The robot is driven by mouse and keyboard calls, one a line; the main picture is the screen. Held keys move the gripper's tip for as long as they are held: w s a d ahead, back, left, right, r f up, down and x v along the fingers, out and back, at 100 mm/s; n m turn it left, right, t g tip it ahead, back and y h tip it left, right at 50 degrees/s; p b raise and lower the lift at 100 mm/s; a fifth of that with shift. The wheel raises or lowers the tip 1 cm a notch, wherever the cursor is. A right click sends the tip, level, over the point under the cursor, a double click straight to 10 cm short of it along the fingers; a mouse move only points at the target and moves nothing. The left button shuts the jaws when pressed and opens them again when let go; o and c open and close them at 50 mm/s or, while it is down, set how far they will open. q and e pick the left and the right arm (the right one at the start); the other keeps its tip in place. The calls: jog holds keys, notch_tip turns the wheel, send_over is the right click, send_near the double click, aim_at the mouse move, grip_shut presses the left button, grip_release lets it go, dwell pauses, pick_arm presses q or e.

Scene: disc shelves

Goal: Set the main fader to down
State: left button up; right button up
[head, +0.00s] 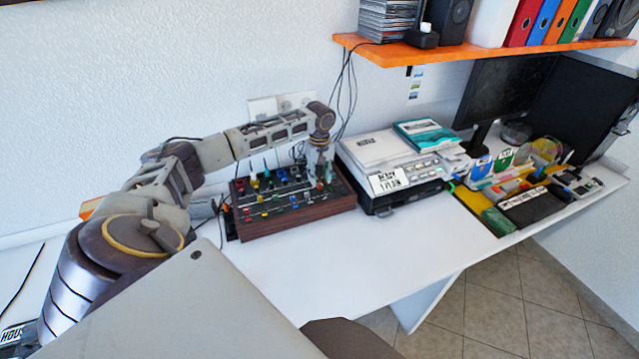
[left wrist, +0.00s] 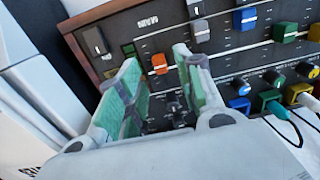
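The mixer (head: 300,218) is a dark panel with a wooden frame and many coloured knobs and fader caps. It lies on the white desk in the head view. My left gripper (head: 320,180) points down over its right end. In the left wrist view its two green-padded fingers are apart, with an orange fader cap (left wrist: 159,64) showing between their tips. I cannot tell whether either finger touches the cap. The panel lettering is too blurred to tell which cap is the main fader. My right gripper is out of view.
A grey fader cap (left wrist: 200,30) and a blue one (left wrist: 245,19) sit on the panel near the fingers. Cables plug into it. A white device (head: 375,150) stands close right of the mixer. The white desk (head: 330,265) is clear in front.

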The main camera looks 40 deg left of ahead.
aim_at(320, 184)
pick_arm(q)
notch_tip(320, 184, down, 3)
jog(key=shift+r, duration=0.2)
jog(key=shift+f, duration=0.25)
grip_shut()
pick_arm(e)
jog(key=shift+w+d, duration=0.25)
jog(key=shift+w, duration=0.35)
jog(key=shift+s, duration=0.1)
